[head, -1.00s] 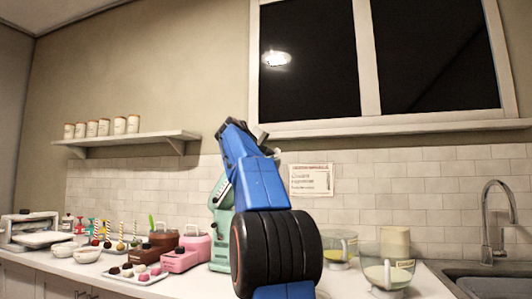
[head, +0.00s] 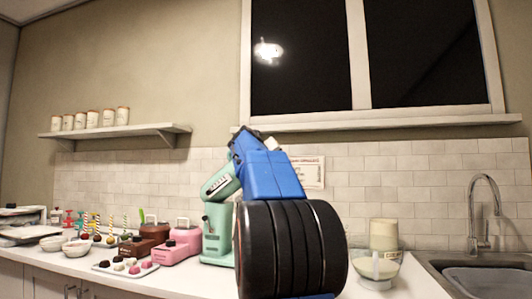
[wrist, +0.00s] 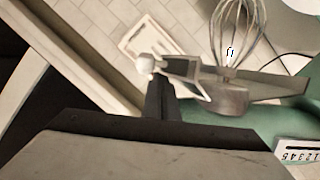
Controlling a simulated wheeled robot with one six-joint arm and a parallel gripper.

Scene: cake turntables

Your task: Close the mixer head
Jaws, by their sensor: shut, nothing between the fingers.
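The mint-green stand mixer (head: 217,226) stands on the counter, left of my arm in the head view. Its head (head: 218,183) is tilted up from the column, and its upper end is hidden behind my blue arm. In the wrist view, the wire whisk (wrist: 238,32) hangs from the head's grey hub, with part of the green head (wrist: 250,118) and a numbered label beside it. My gripper (head: 253,136) is at the raised end of the mixer head, high above the counter. It is shut and empty in the wrist view (wrist: 163,82); whether it touches the head is unclear.
A glass bowl (head: 378,270) is to the right, by the sink (head: 485,275). A shelf (head: 115,133) with canisters hangs on the wall.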

